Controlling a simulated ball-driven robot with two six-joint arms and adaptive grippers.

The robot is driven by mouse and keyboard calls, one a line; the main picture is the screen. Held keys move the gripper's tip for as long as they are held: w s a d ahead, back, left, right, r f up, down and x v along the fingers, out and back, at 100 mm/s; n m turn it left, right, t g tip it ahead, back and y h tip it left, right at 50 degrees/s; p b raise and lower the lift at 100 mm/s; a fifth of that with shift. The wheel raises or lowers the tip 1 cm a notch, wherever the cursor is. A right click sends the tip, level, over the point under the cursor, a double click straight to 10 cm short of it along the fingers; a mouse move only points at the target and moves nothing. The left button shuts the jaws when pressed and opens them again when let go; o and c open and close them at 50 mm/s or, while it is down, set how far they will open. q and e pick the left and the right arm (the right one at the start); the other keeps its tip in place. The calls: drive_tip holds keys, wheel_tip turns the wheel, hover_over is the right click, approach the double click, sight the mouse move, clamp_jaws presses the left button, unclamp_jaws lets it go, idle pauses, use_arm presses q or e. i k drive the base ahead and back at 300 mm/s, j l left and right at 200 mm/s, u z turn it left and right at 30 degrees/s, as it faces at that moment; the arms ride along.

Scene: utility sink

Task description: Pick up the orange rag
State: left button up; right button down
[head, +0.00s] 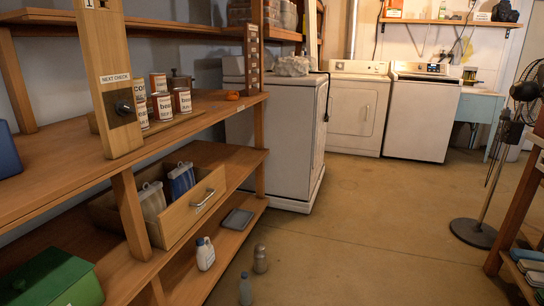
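A small orange item (232,95) lies near the far right end of the wooden shelf's middle board. It is too small to tell whether it is a rag. No other orange cloth shows clearly. A pale blue utility sink (479,108) stands against the back wall at the right, beside the white washer. The inside of its basin is hidden from here. Neither of my grippers is in view.
Wooden shelving (75,165) with cans and an open drawer (190,205) fills the left. Bottles (246,290) stand on the floor near it. A washer (420,115) and dryer (357,112) stand behind. A fan (473,232) stands right. The middle floor is clear.

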sight(230, 95)
drive_tip(key=i+l+z, duration=0.45)
drive_tip(key=i, duration=0.55)
drive_tip(key=i+j+z, duration=0.1)
drive_tip(key=i+z, duration=0.3)
drive_tip(key=i, duration=0.6)
